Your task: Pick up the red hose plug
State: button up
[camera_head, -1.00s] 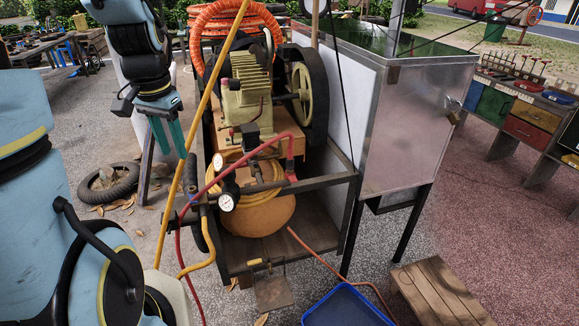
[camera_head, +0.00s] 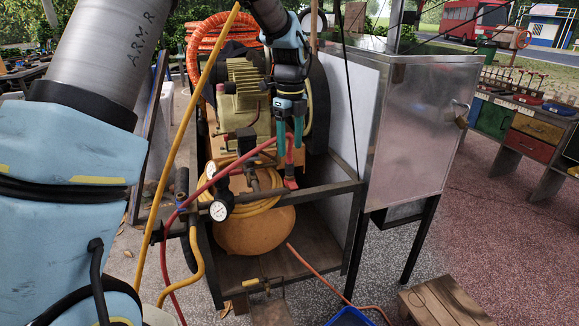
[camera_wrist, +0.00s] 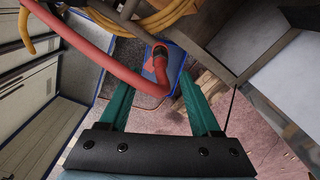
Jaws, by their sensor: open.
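The red hose plug (camera_head: 290,172) is the short upright end of the red hose (camera_head: 240,163), low on the cart's front right. In the wrist view the plug (camera_wrist: 160,68) has a dark tip and shows between the finger ends, where the hose bends. My gripper (camera_head: 290,142) is open, its teal fingers pointing down just above the plug and over the hose's bend. In the wrist view my gripper (camera_wrist: 156,80) has its fingers spread, one on each side of the plug. I cannot tell whether either finger touches it.
The compressor (camera_head: 242,90) stands close left of my gripper, with pressure gauges (camera_head: 219,210) lower left. A metal cabinet (camera_head: 412,125) rises at the right. A yellow pole (camera_head: 187,130) crosses in front. The cart's front rail (camera_head: 320,193) runs below the plug.

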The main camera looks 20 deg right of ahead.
aim_at(290, 162)
jog(key=shift+w+f+p, duration=0.1)
jog(key=shift+f+p, duration=0.85)
jog(key=shift+f, duration=2.6)
jog(key=shift+c, duration=0.2)
grip_shut()
